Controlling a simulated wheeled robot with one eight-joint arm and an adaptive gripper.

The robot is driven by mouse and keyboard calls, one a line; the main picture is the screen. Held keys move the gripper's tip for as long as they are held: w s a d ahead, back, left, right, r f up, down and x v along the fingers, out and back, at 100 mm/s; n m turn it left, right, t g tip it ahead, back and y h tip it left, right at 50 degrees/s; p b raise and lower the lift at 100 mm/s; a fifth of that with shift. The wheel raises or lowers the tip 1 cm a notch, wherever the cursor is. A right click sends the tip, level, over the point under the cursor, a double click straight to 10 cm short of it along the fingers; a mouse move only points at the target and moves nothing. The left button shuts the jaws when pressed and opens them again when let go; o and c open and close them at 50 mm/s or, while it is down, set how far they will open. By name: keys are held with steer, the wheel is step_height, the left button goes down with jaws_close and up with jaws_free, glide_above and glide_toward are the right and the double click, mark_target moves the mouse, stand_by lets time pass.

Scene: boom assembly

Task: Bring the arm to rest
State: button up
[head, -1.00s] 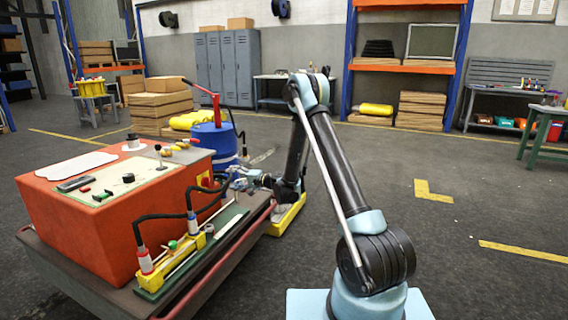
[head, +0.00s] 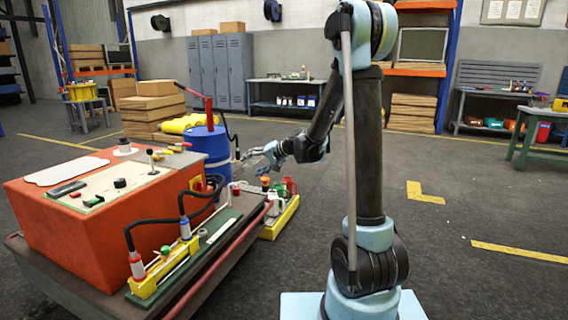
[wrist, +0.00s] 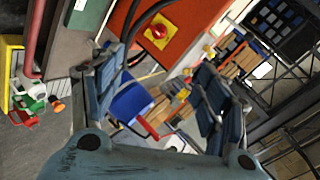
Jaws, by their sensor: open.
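My gripper (head: 256,157) is in the head view at the end of my raised arm, in front of the blue drum (head: 208,150) and above the yellow tray (head: 283,218). In the wrist view my gripper (wrist: 160,95) has its two blue-grey fingers spread wide apart, with nothing held between them. My arm's lower link stands nearly upright, and the upper link slopes down to the left towards the gripper.
The orange machine (head: 75,225) stands on a cart at the left, with a green board (head: 215,232) carrying a yellow fixture and black hoses. The tray holds small red and green items. Wooden crates (head: 160,105) and grey lockers (head: 220,70) stand behind.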

steer(key=s+d+f+g+h, duration=0.1)
steer(key=s+d+f+h, duration=0.1)
steer(key=s+d, duration=0.8)
steer(key=s+d+f+h, duration=0.2)
steer(key=s+d+h, duration=0.3)
steer(key=s+d, duration=0.6)
steer(key=s+d+f+g+h, duration=0.1)
steer(key=s+d+f+h, duration=0.1)
steer(key=s+d, duration=0.8)
steer(key=s+h, duration=0.1)
steer(key=s, duration=0.7)
steer(key=shift+s+d+f+g+h, duration=0.15)
steer(key=shift+d+f+g+h, duration=0.15)
steer(key=shift+d+h, duration=0.1)
